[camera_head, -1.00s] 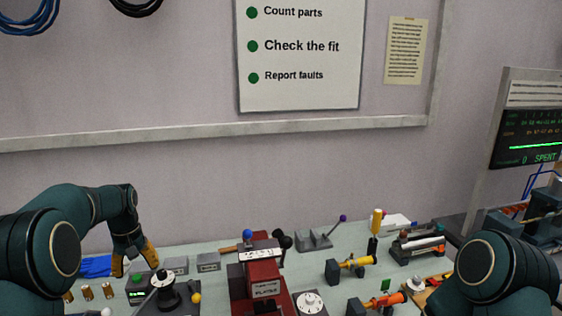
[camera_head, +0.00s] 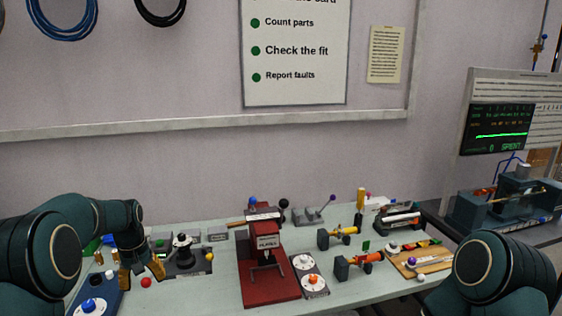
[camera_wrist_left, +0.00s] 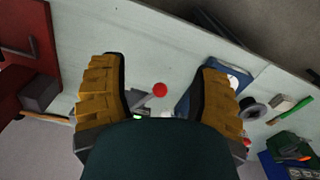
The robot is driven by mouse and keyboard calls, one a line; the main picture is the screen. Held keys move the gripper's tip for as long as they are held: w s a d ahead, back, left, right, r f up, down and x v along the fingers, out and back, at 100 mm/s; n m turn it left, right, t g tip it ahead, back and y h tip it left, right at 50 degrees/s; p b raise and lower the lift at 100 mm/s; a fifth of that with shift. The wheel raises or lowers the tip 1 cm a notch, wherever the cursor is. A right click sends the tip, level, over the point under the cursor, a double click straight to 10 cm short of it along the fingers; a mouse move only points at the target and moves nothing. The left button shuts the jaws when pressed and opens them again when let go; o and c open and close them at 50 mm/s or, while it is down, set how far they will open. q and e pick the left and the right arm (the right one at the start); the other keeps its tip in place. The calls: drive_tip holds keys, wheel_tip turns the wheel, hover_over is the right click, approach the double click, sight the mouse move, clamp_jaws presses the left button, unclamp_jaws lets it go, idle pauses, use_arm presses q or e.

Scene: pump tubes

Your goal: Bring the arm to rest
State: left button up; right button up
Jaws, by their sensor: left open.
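My left gripper (camera_head: 141,276) hangs over the left part of the workbench (camera_head: 215,287) with its yellow fingers pointing down. It is open and empty. In the left wrist view the two fingers of the gripper (camera_wrist_left: 160,75) are spread wide. A red ball (camera_head: 146,283) lies on the bench beside the fingers. The red ball (camera_wrist_left: 160,90) shows between the fingertips in the wrist view, apart from both. My right arm shows at the lower right, but its gripper is outside the view.
A red press (camera_head: 268,272) stands mid-bench.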

use_arm(q)
drive_tip(key=s+d+f+m+h+b, duration=0.1)
drive_tip(key=d+f, duration=0.5)
drive_tip(key=f, duration=0.7)
drive_tip(key=s+d+f+m+t+h+b, duration=0.1)
drive_tip(key=s+d+f+h+b, duration=0.1)
drive_tip(key=s+d+f, duration=1.05)
drive_tip(key=s+d+f+m+b, duration=0.1)
drive_tip(key=s+d+f, duration=0.2)
drive_tip(key=s+d, duration=0.4)
drive_tip(key=s, duration=0.3)
drive_tip(key=shift+s+t+h, duration=0.3)
drive_tip(key=shift+s+t, duration=0.05)
drive_tip(key=shift+t, duration=0.05)
use_arm(e)
drive_tip(key=f, duration=0.5)
drive_tip(key=shift+w+a+f, duration=0.15)
drive_tip(key=shift+w, duration=0.05)
